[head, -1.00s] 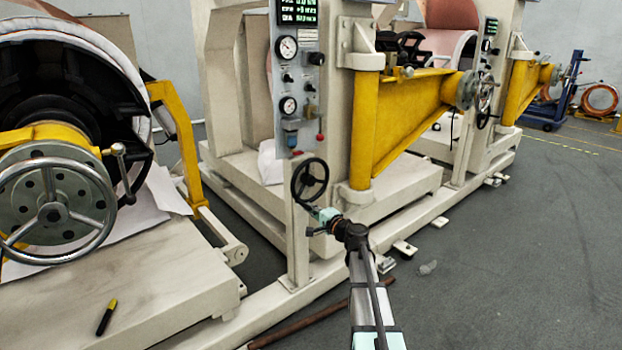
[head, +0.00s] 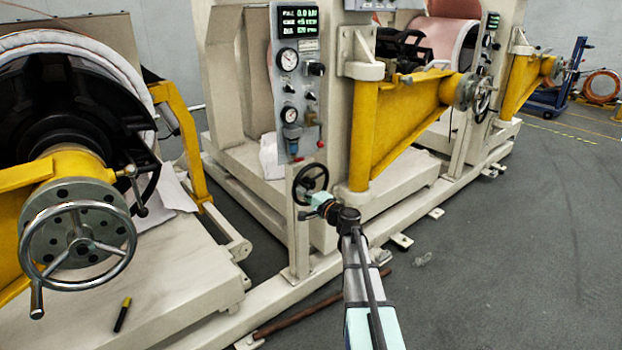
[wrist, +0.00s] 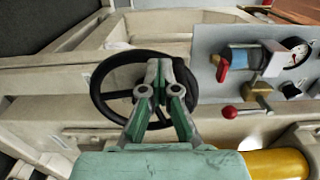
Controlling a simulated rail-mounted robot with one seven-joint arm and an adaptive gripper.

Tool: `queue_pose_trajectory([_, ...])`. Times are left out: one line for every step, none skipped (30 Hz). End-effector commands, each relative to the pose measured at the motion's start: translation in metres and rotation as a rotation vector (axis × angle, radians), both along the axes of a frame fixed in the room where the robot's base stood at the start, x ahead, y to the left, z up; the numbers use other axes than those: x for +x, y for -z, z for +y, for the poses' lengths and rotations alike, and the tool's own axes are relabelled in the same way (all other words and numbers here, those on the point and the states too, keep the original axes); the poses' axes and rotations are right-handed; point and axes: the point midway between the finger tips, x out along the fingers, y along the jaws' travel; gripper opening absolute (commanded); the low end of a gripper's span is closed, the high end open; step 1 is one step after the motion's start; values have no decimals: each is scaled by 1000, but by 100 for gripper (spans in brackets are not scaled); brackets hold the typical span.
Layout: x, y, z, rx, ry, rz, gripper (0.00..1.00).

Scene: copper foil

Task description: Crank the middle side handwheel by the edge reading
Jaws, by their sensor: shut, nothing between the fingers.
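The black middle side handwheel (head: 297,186) is mounted on the cream upright below the gauge panel. In the wrist view the handwheel (wrist: 97,88) shows as a dark ring with spokes, partly hidden behind my fingers. My gripper (head: 317,198) is at the wheel's lower right in the head view. In the wrist view my gripper (wrist: 160,66) is shut and empty, its fingertips overlapping the middle of the wheel. I cannot tell whether they touch it. The display (head: 298,21) above the gauges shows green lines of digits, too small to read surely.
The gauge panel (head: 300,95) carries dials, knobs and a red-tipped lever (wrist: 230,112) close to the wheel. A yellow arm (head: 415,120) juts out to the right. A chrome handwheel (head: 130,250) stands at left; a marker (head: 122,315) lies on the base. Open floor lies right.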

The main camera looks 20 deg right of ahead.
Motion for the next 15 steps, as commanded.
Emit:
queue_pose_trajectory([1,-13,-3,1,-1,-2,0])
queue_pose_trajectory([2,-15,-4,1,-1,-2,0])
queue_pose_trajectory([2,-19,-5,1,-1,-2,0])
queue_pose_trajectory([3,-22,-7,1,-2,-2,0])
queue_pose_trajectory([3,-25,-8,2,-2,-3,0])
queue_pose_trajectory([4,-28,-11,2,-2,-3,0])
queue_pose_trajectory([5,-31,-13,2,-2,-3,0])
queue_pose_trajectory([5,-34,-15,1,-2,-2,0])
queue_pose_trajectory([6,-37,-18,1,-1,-2,0])
queue_pose_trajectory([7,-39,-21,1,0,-2,0])
queue_pose_trajectory([8,-41,-24,1,1,-2,0])
queue_pose_trajectory([8,-44,-27,1,1,-1,0])
queue_pose_trajectory([9,-46,-30,1,1,-1,0])
queue_pose_trajectory([10,-48,-33,1,1,-1,0])
queue_pose_trajectory([11,-50,-37,1,1,-1,0])
